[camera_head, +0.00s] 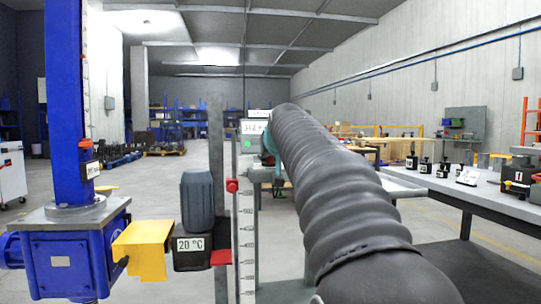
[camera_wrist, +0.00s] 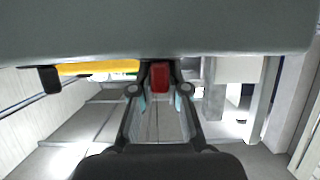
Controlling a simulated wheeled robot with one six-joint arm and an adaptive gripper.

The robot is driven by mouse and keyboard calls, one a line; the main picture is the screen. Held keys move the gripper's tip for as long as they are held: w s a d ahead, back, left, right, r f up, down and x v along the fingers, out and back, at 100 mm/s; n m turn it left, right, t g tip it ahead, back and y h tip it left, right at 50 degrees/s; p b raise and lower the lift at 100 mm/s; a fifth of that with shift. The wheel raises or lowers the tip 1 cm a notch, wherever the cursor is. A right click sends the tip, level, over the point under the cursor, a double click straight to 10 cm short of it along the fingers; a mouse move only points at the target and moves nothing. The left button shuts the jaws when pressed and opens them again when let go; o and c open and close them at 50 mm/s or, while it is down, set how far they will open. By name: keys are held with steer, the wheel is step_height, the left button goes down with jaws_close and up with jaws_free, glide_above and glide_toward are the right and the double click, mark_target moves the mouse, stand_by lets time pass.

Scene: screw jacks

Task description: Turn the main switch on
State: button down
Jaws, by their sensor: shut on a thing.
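In the wrist view my gripper (camera_wrist: 159,92) has its two dark fingers on either side of a small red block-shaped handle (camera_wrist: 160,75), shut on it. The red handle, which looks like the main switch, sits under the edge of a large grey surface (camera_wrist: 160,28) that fills the top of the view. In the head view my thick ribbed arm hides the gripper and the handle. A grey cabinet with a lit display (camera_head: 254,127) and a green light shows just left of the arm's far end.
A blue screw jack (camera_head: 70,250) with a yellow guard (camera_head: 143,250) stands at the left. A grey table (camera_head: 400,186) with several small black items is at the right.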

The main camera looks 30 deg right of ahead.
steer(key=c, duration=1.2)
jaws_free()
steer(key=shift+o, duration=0.2)
steer(key=shift+s, duration=0.1)
steer(key=v, duration=1.2)
